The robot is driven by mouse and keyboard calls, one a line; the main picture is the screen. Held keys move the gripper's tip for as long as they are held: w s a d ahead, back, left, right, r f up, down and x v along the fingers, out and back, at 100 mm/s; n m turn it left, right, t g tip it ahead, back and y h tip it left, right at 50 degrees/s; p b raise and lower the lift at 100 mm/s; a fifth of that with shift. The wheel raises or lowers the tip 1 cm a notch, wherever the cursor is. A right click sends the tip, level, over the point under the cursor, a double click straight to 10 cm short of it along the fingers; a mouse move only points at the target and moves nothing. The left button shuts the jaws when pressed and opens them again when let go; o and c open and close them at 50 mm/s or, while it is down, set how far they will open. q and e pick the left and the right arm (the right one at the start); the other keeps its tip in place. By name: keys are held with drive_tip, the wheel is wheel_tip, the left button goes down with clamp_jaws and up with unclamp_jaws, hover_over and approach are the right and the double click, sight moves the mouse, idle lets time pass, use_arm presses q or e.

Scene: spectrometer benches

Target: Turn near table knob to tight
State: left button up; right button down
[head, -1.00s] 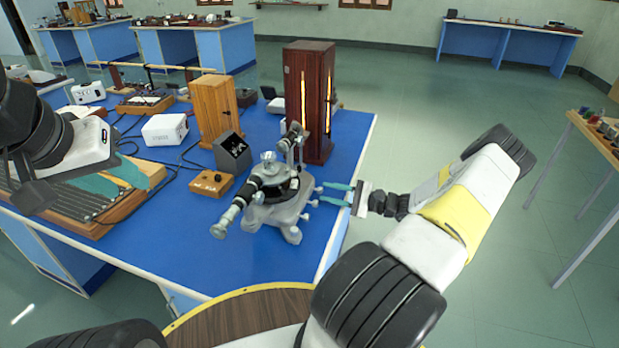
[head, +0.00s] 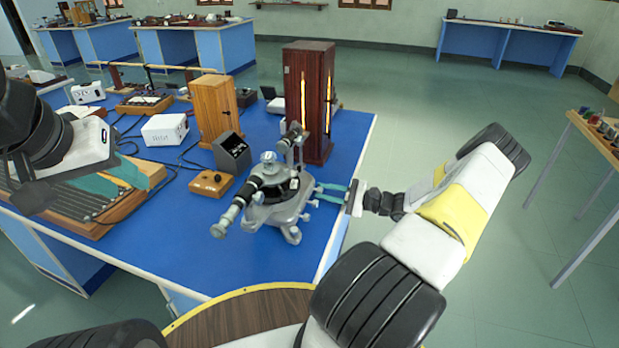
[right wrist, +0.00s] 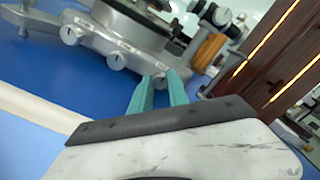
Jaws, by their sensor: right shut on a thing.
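The grey spectrometer (head: 272,207) stands near the right front corner of the blue bench, its telescope pointing to the lower left. Several small round knobs show along its side in the right wrist view, including one at the left (right wrist: 70,34) and one in the middle (right wrist: 115,61). My right gripper (head: 322,191) reaches in from the right, its teal fingers shut on a knob (right wrist: 160,82) low on the spectrometer's side. The fingers partly hide this knob, and I cannot read its label. My left gripper (head: 136,174) is open and empty above the grey slatted board, away from the spectrometer.
A tall dark wooden lamp housing (head: 308,100) with a glowing slit stands right behind the spectrometer. A small wooden box (head: 211,183) and a dark angled box (head: 232,154) are to its left. The bench's right edge lies under my right gripper; open floor is beyond.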

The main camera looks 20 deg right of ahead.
drive_tip(key=m, duration=1.3)
drive_tip(key=shift+m, duration=2.2)
drive_tip(key=c, duration=1.5)
unclamp_jaws()
drive_tip(key=shift+c, duration=0.2)
